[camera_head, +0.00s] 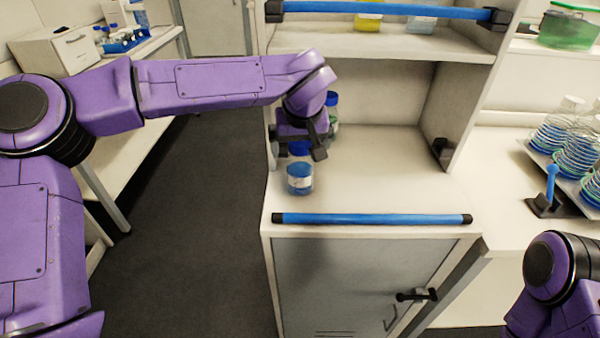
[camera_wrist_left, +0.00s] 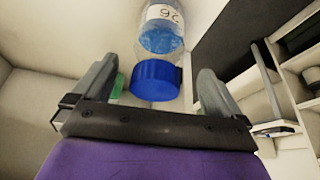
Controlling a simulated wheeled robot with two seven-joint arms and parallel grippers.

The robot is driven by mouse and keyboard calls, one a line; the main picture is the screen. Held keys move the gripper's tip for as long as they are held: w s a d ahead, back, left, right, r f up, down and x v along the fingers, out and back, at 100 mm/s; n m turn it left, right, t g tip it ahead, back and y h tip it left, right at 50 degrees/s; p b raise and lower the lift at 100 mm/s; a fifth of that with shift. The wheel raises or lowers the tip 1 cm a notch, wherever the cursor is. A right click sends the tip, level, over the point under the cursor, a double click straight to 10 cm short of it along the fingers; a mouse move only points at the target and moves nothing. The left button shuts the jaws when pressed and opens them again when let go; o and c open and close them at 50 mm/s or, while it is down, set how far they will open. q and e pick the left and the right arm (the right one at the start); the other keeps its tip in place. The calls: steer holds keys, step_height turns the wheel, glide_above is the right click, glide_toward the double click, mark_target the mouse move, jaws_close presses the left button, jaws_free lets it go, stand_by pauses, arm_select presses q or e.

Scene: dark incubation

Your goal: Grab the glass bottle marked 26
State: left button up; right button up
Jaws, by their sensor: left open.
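The glass bottle marked 26 (camera_head: 300,182) stands upright near the left front edge of the white cabinet's counter. It is clear, with blue contents, a white label and a blue cap. In the left wrist view the bottle (camera_wrist_left: 164,32) shows its number upside down, with its cap between the two fingers. My left gripper (camera_head: 300,150) is open at the height of the cap, with a visible gap on each side of the cap in the wrist view. My right gripper is out of view; only part of my right arm shows at lower right.
A second bottle with a blue cap (camera_head: 331,99) and green contents stands close behind, partly hidden by my left gripper. A shelf (camera_head: 390,44) hangs above. A blue rail (camera_head: 372,219) runs along the counter's front. The counter's right part is clear.

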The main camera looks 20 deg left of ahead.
arm_select(q)
steer(key=x, duration=0.4)
steer(key=shift+w+p, duration=0.35)
steer(key=shift+w, duration=0.1)
steer(key=shift+r, duration=0.1)
jaws_close()
